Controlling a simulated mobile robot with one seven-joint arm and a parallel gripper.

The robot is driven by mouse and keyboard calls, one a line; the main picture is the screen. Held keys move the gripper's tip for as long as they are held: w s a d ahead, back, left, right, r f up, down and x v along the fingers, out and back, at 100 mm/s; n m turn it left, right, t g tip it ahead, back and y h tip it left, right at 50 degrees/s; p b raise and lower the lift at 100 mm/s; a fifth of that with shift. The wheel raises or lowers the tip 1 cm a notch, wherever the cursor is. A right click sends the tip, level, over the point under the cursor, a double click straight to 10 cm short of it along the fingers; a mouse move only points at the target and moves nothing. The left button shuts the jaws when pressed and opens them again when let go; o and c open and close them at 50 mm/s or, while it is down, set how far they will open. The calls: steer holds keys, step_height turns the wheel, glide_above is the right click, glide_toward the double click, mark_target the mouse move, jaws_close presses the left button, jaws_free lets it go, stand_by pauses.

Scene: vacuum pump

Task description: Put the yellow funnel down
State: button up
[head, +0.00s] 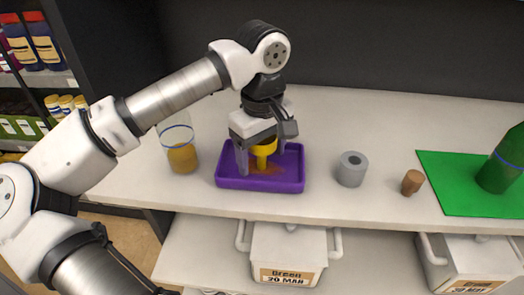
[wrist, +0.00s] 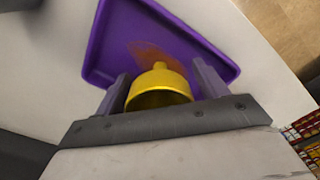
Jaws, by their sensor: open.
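The yellow funnel (head: 263,150) is over the purple tray (head: 262,184) in the head view, its narrow end towards the tray floor. Its upper part is partly hidden by my gripper (head: 258,165). In the wrist view the funnel (wrist: 160,87) sits between the two fingers of my gripper (wrist: 163,90), with its spout pointing at the purple tray (wrist: 92,72). The fingers are open, one on each side of the funnel. I cannot tell whether the spout touches the tray. A brown-orange stain (head: 268,170) marks the tray floor around the spout.
A glass beaker (head: 182,158) with amber liquid stands close left of the tray. A grey cylinder (head: 351,169), a cork (head: 412,182) and a green bottle (head: 503,160) on a green mat (head: 455,195) stand to the right. The table's front edge lies just before the tray.

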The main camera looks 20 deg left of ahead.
steer(key=shift+r, duration=0.1)
steer(key=shift+r+p, duration=0.25)
steer(key=shift+p, duration=0.1)
steer(key=shift+r+b, duration=0.6)
steer(key=shift+r, duration=3)
